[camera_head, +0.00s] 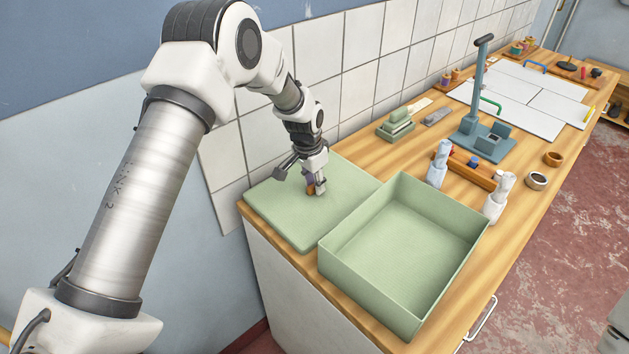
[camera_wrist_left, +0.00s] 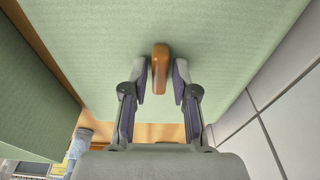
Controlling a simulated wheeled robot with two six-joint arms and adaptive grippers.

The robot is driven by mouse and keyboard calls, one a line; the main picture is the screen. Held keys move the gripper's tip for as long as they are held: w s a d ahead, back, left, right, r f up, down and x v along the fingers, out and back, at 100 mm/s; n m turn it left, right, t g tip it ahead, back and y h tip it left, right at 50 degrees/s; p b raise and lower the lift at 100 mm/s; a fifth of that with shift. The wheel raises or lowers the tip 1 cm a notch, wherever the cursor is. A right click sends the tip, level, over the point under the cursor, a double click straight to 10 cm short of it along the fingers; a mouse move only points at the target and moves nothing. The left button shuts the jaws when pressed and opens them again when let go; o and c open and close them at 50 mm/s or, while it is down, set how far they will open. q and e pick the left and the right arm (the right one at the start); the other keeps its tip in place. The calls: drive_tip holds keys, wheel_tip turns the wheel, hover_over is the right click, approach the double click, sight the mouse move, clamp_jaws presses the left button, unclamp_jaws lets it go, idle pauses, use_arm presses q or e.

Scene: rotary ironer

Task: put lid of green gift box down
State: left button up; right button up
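The green lid (camera_head: 285,215) of the gift box lies flat on the left end of the wooden counter, beside the tiled wall. A rounded orange-brown handle (camera_wrist_left: 161,68) stands up from the lid (camera_wrist_left: 230,35). My left gripper (camera_head: 316,188) points down at the lid. In the left wrist view, its fingers (camera_wrist_left: 160,80) stand open on both sides of the handle, with a narrow gap at each side. The green box (camera_head: 372,287) stands open and empty just right of the lid. My right gripper is in neither view.
Two pale wrapped figures (camera_head: 438,165) (camera_head: 495,200) and a wooden tray (camera_head: 462,170) stand behind the box. A blue-grey stand (camera_head: 478,110), small green boxes (camera_head: 396,122) and white panels (camera_head: 525,95) are farther along the counter (camera_head: 425,150).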

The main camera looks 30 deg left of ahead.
sight(310, 187)
use_arm(q)
drive_tip(key=shift+r, duration=0.1)
drive_tip(key=shift+r, duration=0.45)
wheel_tip(310, 187, up, 11)
drive_tip(key=s+b, duration=0.1)
drive_tip(key=b, duration=0.1)
drive_tip(key=shift+s+a, duration=0.25)
drive_tip(key=shift+s, duration=0.05)
